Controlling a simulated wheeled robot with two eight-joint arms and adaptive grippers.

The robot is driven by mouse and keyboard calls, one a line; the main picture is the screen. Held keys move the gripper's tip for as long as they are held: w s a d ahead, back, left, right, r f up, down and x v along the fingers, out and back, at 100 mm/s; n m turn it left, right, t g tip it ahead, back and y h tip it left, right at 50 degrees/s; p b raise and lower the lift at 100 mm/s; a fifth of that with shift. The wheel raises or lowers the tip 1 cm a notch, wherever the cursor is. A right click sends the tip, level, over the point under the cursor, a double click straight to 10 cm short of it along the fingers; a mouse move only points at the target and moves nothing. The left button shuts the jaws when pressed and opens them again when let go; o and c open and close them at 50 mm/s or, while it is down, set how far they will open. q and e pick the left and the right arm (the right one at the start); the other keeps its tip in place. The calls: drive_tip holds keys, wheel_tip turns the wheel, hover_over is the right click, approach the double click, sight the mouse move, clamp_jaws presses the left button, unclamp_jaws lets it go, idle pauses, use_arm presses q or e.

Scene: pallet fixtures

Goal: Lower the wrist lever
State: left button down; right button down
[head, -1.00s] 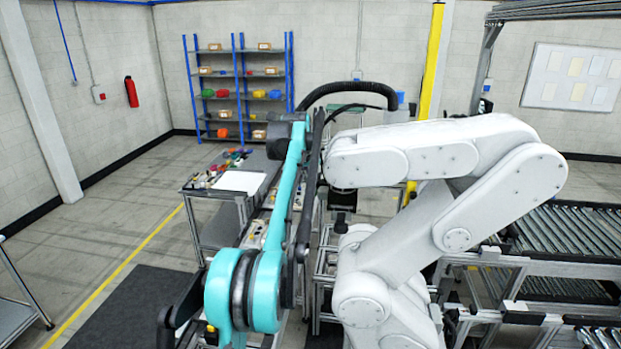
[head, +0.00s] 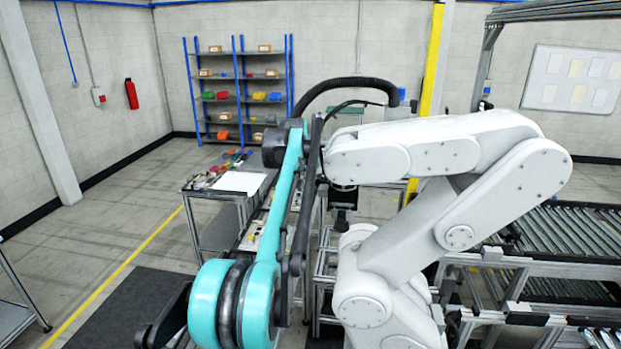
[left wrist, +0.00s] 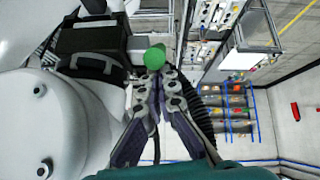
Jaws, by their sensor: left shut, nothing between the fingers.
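In the left wrist view, my left gripper (left wrist: 156,77) is shut, with its fingertips together and nothing between them. A round green knob (left wrist: 154,58) is right at the fingertips. I cannot tell whether they touch. The knob sits beside a black block (left wrist: 95,52) and a grey piece near the white robot arm; whether it belongs to the wrist lever is not clear. In the head view, the white robot arm (head: 440,150) reaches left, with a dark wrist part (head: 343,200) under its end. My teal left arm runs up beside it. My left gripper cannot be made out there. My right gripper is not in view.
A black corrugated hose (head: 345,84) arches over the white arm's end. A workbench (head: 240,182) with small parts stands behind my left arm. Roller conveyors (head: 575,240) lie on the right. Shelves (head: 240,75) stand at the back wall. The floor at left is mostly clear.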

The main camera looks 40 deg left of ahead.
use_arm(q)
drive_tip(key=s+f+t+y+b, duration=0.1)
drive_tip(key=b, duration=0.2)
drive_tip(key=s+d+f+t+y+b, duration=0.1)
drive_tip(key=f+t+b, duration=0.1)
drive_tip(key=b, duration=0.2)
drive_tip(key=s+f+t+y+b, duration=0.1)
drive_tip(key=t+b, duration=0.1)
drive_tip(key=b, duration=0.1)
drive_tip(key=shift+d+f, duration=0.35)
drive_tip(key=shift+d, duration=0.05)
drive_tip(key=shift+s+d+f+b, duration=0.1)
drive_tip(key=shift+s+f+b, duration=0.05)
drive_tip(key=shift+f+b, duration=0.15)
drive_tip(key=shift+r, duration=0.1)
wheel_tip(320, 180, up, 5)
drive_tip(key=p, duration=0.4)
drive_tip(key=s+f+b+v, duration=0.1)
drive_tip(key=f+v, duration=0.1)
drive_tip(key=v, duration=0.7)
drive_tip(key=shift+s+r+b, duration=0.15)
drive_tip(key=shift+s+b, duration=0.2)
drive_tip(key=shift+b, duration=0.05)
